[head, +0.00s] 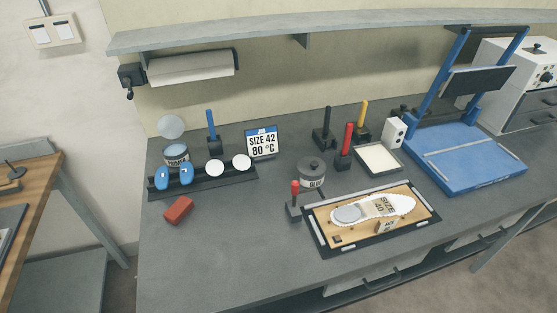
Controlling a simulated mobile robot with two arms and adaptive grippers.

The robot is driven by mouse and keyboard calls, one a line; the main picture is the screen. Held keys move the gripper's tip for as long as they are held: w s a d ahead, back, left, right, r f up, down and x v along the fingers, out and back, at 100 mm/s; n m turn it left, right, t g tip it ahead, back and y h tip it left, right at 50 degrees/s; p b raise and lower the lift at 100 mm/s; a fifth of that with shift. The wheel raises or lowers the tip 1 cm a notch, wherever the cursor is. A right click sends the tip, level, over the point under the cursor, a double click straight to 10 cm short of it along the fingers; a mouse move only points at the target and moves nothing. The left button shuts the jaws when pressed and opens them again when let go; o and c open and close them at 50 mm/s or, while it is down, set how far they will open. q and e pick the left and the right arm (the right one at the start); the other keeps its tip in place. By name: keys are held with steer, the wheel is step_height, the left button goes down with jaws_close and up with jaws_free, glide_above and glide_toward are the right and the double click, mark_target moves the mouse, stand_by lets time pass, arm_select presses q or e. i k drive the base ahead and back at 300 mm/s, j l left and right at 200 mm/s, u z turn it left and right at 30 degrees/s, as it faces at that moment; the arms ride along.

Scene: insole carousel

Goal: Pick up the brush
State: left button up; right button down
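No tool can be told for certain as the brush; several upright handles stand in dark holders on the grey bench. They are a blue handle (210,119) at the back left, a black handle (327,116), a yellow handle (362,112), a red handle (348,135) and a smaller red handle (295,189) beside the lidded grey pot (312,174). Their lower ends are hidden or too small to tell. A reddish-brown block (179,210) lies at the front left. Neither of my grippers is in view.
A black rack (225,181) holds blue and white round pieces. A size sign (262,142) stands behind it. An insole lies on a framed board (322,246). A blue press (470,165) stands right. A shelf (300,30) overhangs the back.

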mark_target(212, 132)
steer(key=i+l+u, duration=0.15)
steer(key=l+u, duration=0.55)
steer(key=l, duration=0.2)
steer(key=i, duration=0.05)
